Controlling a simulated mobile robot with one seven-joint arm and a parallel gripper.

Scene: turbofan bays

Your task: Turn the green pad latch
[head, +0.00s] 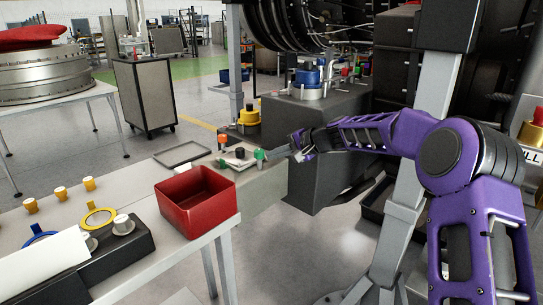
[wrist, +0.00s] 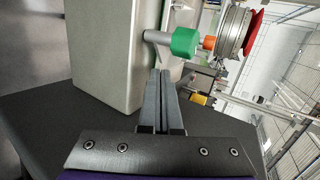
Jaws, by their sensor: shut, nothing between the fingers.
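The green pad latch (head: 260,155) stands on the near bench at its far right corner, in the middle of the head view. In the wrist view its green pad (wrist: 185,42) sits on a grey arm (wrist: 157,37) beside a pale block. My gripper (head: 268,153) comes in from the right, close to the latch. In the wrist view my gripper (wrist: 161,73) has its two grey fingers together and empty, with their tips just below the latch arm. I cannot tell whether the tips touch it.
An orange-topped part (head: 222,141) and a black part (head: 239,153) stand left of the latch. A red bin (head: 197,202) sits nearer on the bench. A yellow part (head: 249,117) is behind. A dark block (head: 325,130) stands behind my arm.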

